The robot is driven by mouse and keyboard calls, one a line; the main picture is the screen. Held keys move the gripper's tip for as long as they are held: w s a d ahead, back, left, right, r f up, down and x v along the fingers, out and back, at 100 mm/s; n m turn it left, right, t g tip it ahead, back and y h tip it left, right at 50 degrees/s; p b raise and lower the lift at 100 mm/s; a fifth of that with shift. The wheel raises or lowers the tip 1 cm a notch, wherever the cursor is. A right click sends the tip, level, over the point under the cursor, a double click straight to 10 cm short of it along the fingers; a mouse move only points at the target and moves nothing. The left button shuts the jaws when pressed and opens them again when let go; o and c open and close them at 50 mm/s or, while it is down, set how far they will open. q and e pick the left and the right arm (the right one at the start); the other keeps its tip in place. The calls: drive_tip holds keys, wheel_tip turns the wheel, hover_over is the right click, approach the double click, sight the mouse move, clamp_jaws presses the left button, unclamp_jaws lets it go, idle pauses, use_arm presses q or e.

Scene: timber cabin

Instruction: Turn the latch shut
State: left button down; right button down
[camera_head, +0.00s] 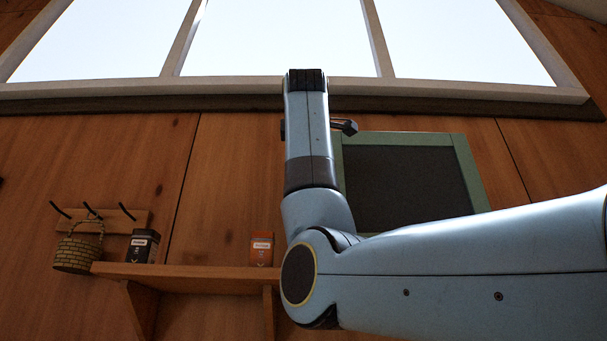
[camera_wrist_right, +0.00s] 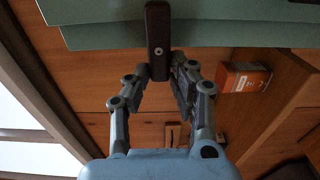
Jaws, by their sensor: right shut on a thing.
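The latch (camera_wrist_right: 158,22) is a dark brown bar with a round screw head near its lower end in the right wrist view. It reaches from the wood wall across the edge of the green-framed door (camera_wrist_right: 225,37), roughly square to that edge. My right gripper (camera_wrist_right: 159,76) has its fingers on both sides of the latch's lower end and is shut on it. In the head view the door (camera_head: 459,160) has a dark panel. My right arm hides the latch there, and only a bit of the right gripper (camera_head: 345,126) shows beside the arm. My left gripper is out of view.
A wooden shelf (camera_head: 190,278) below holds an orange box (camera_head: 262,248) and a dark box (camera_head: 144,246). A wicker basket (camera_head: 78,254) hangs from a hook rack (camera_head: 120,222). A wide window (camera_head: 285,40) is above.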

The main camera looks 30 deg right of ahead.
drive_tip(key=c, duration=1.2)
unclamp_jaws()
drive_tip(key=shift+w, duration=0.1)
drive_tip(key=shift+o, duration=0.2)
drive_tip(key=v, duration=1.2)
drive_tip(key=shift+f, duration=0.1)
